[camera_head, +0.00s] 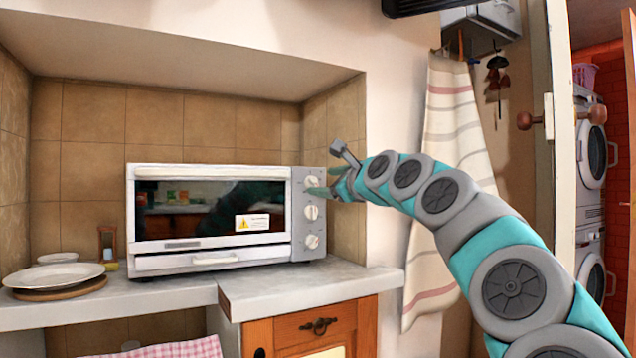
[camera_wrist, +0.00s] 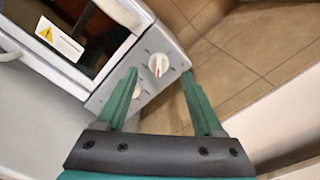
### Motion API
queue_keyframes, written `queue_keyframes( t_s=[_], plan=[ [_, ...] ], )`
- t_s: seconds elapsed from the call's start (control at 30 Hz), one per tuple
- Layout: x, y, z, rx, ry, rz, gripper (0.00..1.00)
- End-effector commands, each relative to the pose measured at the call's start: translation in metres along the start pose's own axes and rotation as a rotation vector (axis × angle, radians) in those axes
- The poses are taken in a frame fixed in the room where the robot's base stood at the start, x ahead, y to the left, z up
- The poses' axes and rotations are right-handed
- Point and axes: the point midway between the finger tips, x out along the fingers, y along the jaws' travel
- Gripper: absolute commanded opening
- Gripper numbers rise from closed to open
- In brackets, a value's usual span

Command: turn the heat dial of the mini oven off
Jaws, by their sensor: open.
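The mini oven (camera_head: 210,261) stands on the counter with its door shut. Its right-hand panel has a column of three white dials: top (camera_head: 312,181), middle (camera_head: 311,212) and bottom (camera_head: 312,241). Their labels are too small to read, so I cannot tell which is the heat dial. My gripper (camera_head: 322,190) is at the panel's right side, near the top dial. In the wrist view my gripper (camera_wrist: 160,72) is open, with one dial (camera_wrist: 158,63) between the green fingertips. Another dial is partly hidden behind the left finger. I see no clear contact.
The tiled niche wall (camera_head: 344,130) is close to the right of the oven and my gripper. Plates (camera_head: 52,276) lie on the counter at left. A striped towel (camera_head: 440,200) hangs at right behind my arm. The counter (camera_head: 300,288) before the oven is clear.

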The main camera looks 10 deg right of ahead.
Motion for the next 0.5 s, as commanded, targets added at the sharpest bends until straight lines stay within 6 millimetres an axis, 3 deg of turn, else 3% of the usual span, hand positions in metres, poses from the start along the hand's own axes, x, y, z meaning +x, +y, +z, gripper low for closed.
queue_keyframes(
  t_s=[0.13, 0.5],
  plan=[
    [0.021, 0.003, 0.0, -0.002, 0.002, 0.004, 0.69],
    [0.042, 0.003, 0.0, -0.003, 0.002, 0.005, 0.69]
  ],
)
